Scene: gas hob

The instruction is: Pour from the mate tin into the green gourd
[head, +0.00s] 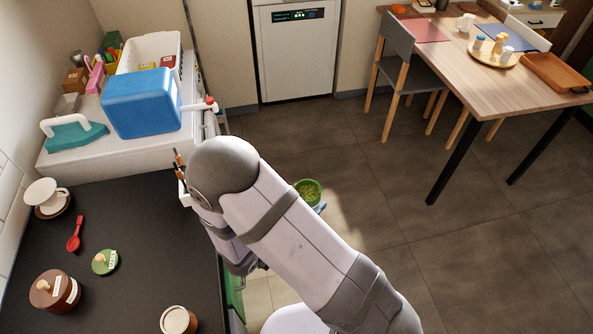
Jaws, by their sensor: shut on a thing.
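The mate tin (308,189) is green, open at the top and filled with green leaf. It shows just right of my arm, off the floor and roughly upright. My gripper (321,208) is mostly hidden behind my arm; only a small blue part shows beside the tin. It is shut on the tin. A green lid (105,262) with a wooden knob and a label lies on the dark counter at the left. I cannot make out the green gourd; my arm covers part of the scene.
The dark counter (130,215) holds a brown lidded jar (55,292), a red spoon (75,235), a white cup (44,194) and a light round cup (178,320). A blue box (141,103) and white bin stand behind. Open floor lies right, before a wooden table (470,75).

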